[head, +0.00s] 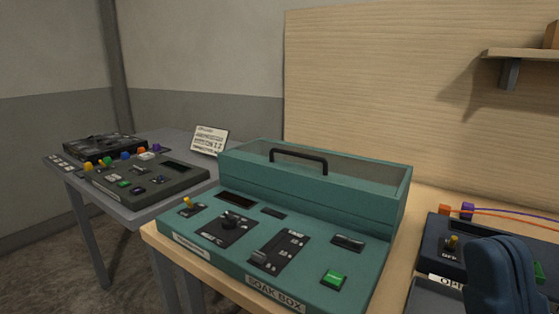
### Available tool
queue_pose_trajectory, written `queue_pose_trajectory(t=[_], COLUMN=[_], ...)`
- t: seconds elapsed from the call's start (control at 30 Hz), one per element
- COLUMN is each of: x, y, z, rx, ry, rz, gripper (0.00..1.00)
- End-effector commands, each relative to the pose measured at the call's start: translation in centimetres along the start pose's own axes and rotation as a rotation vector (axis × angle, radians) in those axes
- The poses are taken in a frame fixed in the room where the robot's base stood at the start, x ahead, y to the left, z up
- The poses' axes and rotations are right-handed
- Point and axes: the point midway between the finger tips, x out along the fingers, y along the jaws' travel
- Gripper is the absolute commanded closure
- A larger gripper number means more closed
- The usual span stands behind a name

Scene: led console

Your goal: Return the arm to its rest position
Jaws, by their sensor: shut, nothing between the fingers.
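A blue rounded part of my own arm (497,277) shows at the bottom right corner, in front of a dark console. The fingers of my gripper are not visible in the head view. The teal console labelled "SOAK BOX" (262,277) stands in the middle, with a lidded box section and black handle (299,158) at its back. Its front panel carries a yellow-tipped toggle (188,205), a rotary knob (232,220), a slider (265,255) and a green button (334,278). My arm part appears apart from the teal console.
A dark console (436,231) at right has orange and purple plugs with cables, partly hidden by my arm. A grey table (140,212) at left holds dark control panels and a sign card (210,140). A wall shelf (520,54) is at upper right.

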Motion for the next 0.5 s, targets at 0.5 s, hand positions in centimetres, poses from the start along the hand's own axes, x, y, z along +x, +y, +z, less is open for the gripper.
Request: queue_pose_trajectory(t=[0.5], x=[-21.1], y=[1.8], z=[3.2], rx=[0.155], ry=[-0.811], rz=[0.091], gripper=[1.0])
